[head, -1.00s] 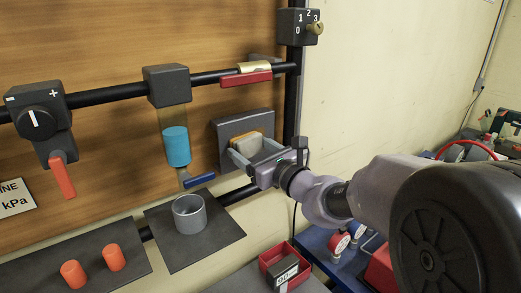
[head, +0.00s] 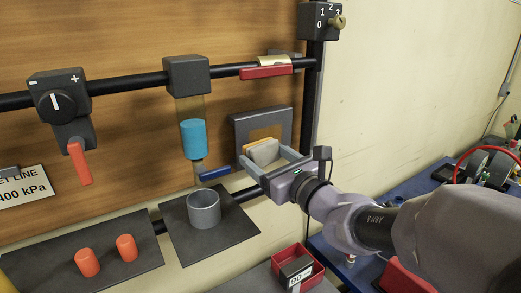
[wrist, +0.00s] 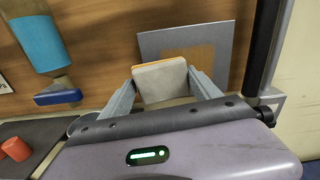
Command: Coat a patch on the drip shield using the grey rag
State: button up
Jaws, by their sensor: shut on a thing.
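The drip shield (head: 240,128) looks like a grey square panel in front of the wooden board, with an orange-brown patch (head: 274,132) in its middle. It also shows in the wrist view (wrist: 151,44), with the patch (wrist: 203,58) partly behind the rag. My gripper (head: 266,157) is shut on the grey rag (head: 264,151), a thick pale-grey pad with an orange layer on its far side. The rag (wrist: 160,82) sits between the fingertips in the wrist view. It is in front of the shield's lower part and seems apart from it.
A blue cylinder (head: 193,139) with a blue lever (head: 215,173) hangs left of the shield. A grey cup (head: 204,209) stands on a dark plate below. A red-handled bar (head: 266,73) is above, and a red bin (head: 298,268) is below my arm.

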jog(key=shift+v, duration=0.85)
jog(key=shift+v, duration=1.6)
jog(key=shift+w+a, duration=0.1)
jog(key=shift+w, duration=0.05)
